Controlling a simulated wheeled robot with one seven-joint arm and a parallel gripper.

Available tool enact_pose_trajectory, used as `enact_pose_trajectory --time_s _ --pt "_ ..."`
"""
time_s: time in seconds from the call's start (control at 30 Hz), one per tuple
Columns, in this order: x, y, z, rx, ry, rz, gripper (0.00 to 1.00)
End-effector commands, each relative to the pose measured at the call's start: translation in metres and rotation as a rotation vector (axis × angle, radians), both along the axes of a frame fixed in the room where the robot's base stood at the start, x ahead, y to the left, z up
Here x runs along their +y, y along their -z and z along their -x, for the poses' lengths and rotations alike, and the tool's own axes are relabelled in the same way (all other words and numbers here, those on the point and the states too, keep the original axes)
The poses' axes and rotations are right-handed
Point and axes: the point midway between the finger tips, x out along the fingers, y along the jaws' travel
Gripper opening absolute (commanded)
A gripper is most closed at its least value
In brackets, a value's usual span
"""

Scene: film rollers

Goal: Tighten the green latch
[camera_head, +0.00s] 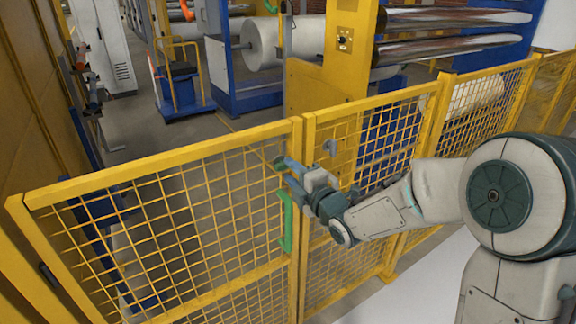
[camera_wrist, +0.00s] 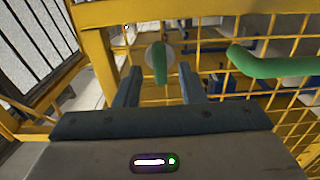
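The green latch (camera_wrist: 160,64) is a short green lever on a round pale base, mounted by the yellow gate post. In the wrist view it points down toward my gripper (camera_wrist: 159,70), between the two fingertips. The fingers are apart, one on each side of it, and I see no contact. In the head view the latch (camera_head: 279,163) shows small and partly hidden just beyond the fingertips of my gripper (camera_head: 286,171).
A green curved handle (camera_head: 287,221) is on the gate below the latch; it shows right of it in the wrist view (camera_wrist: 270,66). Yellow mesh fence (camera_head: 180,230) runs on both sides. Film rollers (camera_head: 455,50) stand behind it. White floor lies on my side.

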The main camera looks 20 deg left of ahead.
Motion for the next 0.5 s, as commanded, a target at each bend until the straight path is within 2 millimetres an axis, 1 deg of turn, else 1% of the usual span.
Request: enact_pose_trajectory --time_s 0.03,0.2,0.5 --pt "0.005 -0.001 -0.004 0.001 -0.001 -0.001 0.36" --pt "0.015 0.0 -0.013 0.001 0.001 0.0 0.36" --pt "0.017 0.0 -0.015 -0.001 0.001 0.001 0.36"
